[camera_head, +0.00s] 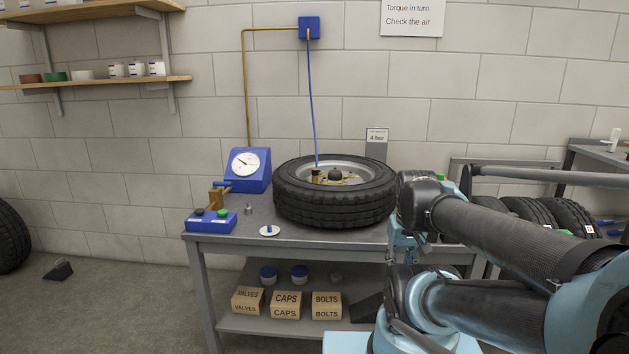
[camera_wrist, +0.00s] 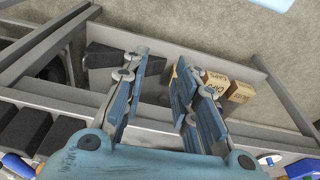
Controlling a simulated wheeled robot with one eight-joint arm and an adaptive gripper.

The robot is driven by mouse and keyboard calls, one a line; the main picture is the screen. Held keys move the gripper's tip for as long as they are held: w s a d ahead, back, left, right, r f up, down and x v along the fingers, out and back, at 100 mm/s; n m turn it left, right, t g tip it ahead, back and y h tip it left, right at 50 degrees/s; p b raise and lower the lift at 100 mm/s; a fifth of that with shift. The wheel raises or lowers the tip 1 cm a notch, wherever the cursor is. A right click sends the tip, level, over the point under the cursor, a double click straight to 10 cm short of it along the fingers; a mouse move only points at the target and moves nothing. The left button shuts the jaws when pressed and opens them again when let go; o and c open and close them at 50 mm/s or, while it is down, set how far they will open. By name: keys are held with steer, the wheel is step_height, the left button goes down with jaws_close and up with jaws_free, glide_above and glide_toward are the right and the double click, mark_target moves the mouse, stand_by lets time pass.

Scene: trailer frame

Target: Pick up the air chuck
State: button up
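A blue hose (camera_head: 311,110) hangs from a blue box on the wall down to the tyre lying on the bench. A small dark and brass fitting (camera_head: 316,176) at the hose's lower end, which looks like the air chuck, is at the wheel's rim; its details are too small to tell. The tyre (camera_head: 335,205) surrounds it. My gripper (camera_wrist: 161,62) is open and empty in the wrist view, its two fingers apart above the lower shelf. In the head view my arm covers the right end of the bench, to the right of the tyre. The wrist view does not show the fitting.
A blue gauge (camera_head: 248,168) and a blue block with a brass piece (camera_head: 211,220) stand left of the tyre. A white disc (camera_head: 269,231) lies near the front edge. A 4 bar sign (camera_head: 377,137) stands behind the tyre.

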steer(key=w+a+r+m, duration=0.3)
steer(key=w+r+m, duration=0.25)
steer(key=r, duration=0.25)
step_height(320, 180, up, 19)
steer(key=m+y, duration=0.4)
steer(key=m, duration=1.6)
glide_above(315, 172)
steer(key=s+d, duration=0.2)
steer(key=d, duration=0.3)
steer(key=x, duration=1.6)
steer(key=shift+w+d+f, duration=0.2)
steer(key=shift+d+f, duration=0.05)
steer(key=shift+f, duration=0.15)
steer(key=shift+c, duration=0.6)
jaws_close()
